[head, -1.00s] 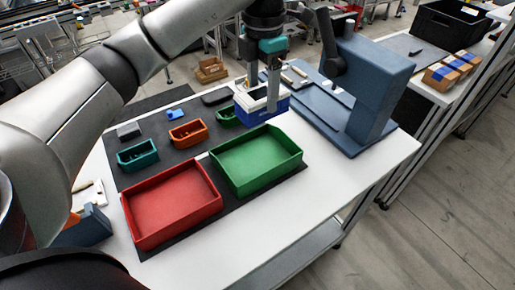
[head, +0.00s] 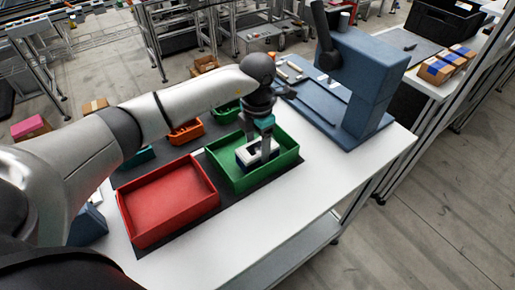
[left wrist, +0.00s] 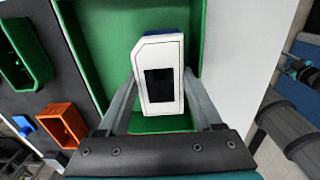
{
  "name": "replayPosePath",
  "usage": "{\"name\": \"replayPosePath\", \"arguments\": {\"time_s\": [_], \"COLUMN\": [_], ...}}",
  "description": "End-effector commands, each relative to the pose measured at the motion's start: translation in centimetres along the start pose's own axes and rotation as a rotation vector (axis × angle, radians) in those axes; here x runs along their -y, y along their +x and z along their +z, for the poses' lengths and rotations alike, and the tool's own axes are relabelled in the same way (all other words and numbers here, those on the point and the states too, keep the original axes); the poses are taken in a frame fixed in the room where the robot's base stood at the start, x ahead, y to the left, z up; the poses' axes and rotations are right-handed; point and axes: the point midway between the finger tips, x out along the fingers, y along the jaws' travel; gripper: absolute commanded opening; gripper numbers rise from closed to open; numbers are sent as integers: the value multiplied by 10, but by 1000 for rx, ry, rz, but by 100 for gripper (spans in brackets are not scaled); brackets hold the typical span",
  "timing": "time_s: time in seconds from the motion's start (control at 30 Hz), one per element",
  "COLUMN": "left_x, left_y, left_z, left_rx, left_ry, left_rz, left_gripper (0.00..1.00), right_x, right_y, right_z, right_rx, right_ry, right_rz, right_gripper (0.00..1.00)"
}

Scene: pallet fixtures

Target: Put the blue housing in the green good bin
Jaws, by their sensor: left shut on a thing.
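The blue housing (head: 244,156) has a white top face and shows dark blue below it. In the left wrist view the housing (left wrist: 163,50) shows its white face with a black window, with a blue edge behind. My left gripper (head: 259,148) is shut on it, one finger on each side. It is over or inside the green good bin (head: 235,187), within the bin's walls as seen from the head. The green bin's floor (left wrist: 112,45) shows around it in the wrist view. I cannot tell whether the housing touches the floor. My right gripper is not in view.
A red bin (head: 168,200) stands left of the green bin. Small orange (head: 186,132) and green (head: 225,114) trays lie behind them. A blue-grey press (head: 358,90) stands at the back right. The white table (head: 300,200) is clear in front and right.

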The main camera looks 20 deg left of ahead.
Motion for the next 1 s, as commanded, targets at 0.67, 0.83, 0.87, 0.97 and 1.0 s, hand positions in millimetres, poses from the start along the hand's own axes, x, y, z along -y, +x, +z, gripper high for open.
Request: {"name": "replayPosePath", "arguments": {"time_s": [0.67,0.83,0.87,0.97,1.0], "left_x": [0,0,0,-1,-1], "left_y": [13,12,11,0,-7], "left_z": [0,0,0,1,1], "left_rx": [0,1,1,4,4], "left_ry": [1,0,0,0,0], "left_rz": [1,1,1,3,3], "left_gripper": [79,79,79,79,79], "right_x": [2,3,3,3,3], "right_y": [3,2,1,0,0], "right_z": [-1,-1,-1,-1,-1], "right_rx": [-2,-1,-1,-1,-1], "right_ry": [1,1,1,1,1], "right_rz": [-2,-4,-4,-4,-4], "right_gripper": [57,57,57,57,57]}}
